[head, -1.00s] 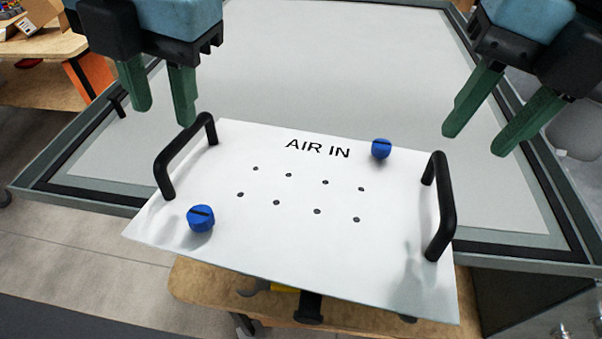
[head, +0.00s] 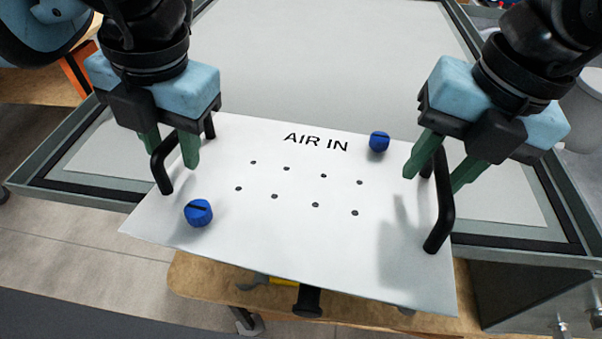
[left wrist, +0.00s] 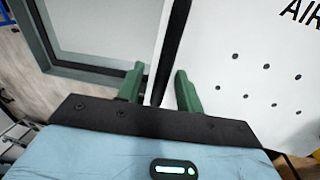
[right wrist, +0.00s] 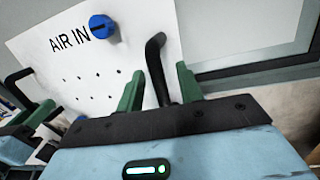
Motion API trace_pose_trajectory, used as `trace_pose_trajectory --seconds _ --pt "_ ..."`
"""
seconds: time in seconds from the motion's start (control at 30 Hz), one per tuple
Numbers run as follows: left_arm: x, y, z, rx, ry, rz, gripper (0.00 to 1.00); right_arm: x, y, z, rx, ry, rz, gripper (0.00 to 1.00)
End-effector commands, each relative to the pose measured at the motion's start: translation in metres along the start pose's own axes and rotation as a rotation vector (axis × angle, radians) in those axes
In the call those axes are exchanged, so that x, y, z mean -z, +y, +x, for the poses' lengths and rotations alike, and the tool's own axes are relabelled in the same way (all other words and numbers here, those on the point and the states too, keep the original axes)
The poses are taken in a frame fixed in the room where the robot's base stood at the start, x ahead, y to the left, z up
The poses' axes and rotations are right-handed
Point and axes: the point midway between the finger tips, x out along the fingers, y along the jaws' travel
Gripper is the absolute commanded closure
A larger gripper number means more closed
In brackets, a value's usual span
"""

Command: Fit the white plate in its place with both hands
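The white plate (head: 262,215) lettered AIR IN has a black handle at each side and two blue knobs. My left gripper (head: 168,158) is open, its green fingers on either side of the left handle (head: 160,170). The left wrist view shows that handle (left wrist: 172,50) between the fingers (left wrist: 160,85), with gaps. My right gripper (head: 438,172) is open, its fingers on either side of the right handle (head: 444,215). The right wrist view shows that handle (right wrist: 157,65) between the fingers (right wrist: 160,88), apart from both. Where the plate rests underneath is hidden.
A large grey panel with a metal frame (head: 310,60) lies behind the plate. A wooden surface (head: 215,285) shows below the plate's front edge. Blue knobs stand at the plate's front left (head: 198,213) and back right (head: 379,141).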

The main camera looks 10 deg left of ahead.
Motion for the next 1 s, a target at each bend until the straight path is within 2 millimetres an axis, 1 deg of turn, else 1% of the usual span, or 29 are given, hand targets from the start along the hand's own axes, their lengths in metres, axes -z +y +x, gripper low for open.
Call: trace_pose_trajectory --seconds 0.17,0.27,0.4,0.43,0.47,1.0 --pt "0.0000 0.0000 0.0000 0.000 0.000 0.000 0.64 0.0001 0.0001 0.0000 0.000 0.000 0.000 0.64" --pt "0.0000 0.0000 -0.0001 0.000 0.000 0.000 0.76 0.0001 0.0000 -0.0001 0.000 0.000 -0.001 0.75" --pt "0.0000 0.0000 -0.0002 0.000 0.000 0.000 0.94 0.0000 0.0000 -0.0002 0.000 0.000 -0.001 0.94" --pt "0.0000 0.0000 -0.0002 0.000 0.000 0.000 0.98 0.0000 0.0000 -0.0002 0.000 0.000 -0.001 0.98" --pt "0.0000 0.0000 -0.0002 0.000 0.000 0.000 1.00 0.0000 0.0000 -0.0002 0.000 0.000 -0.001 1.00" --pt "0.0000 0.0005 -0.0005 -0.001 0.000 -0.001 1.00 -0.0001 -0.0004 -0.0004 0.002 0.000 0.000 1.00"
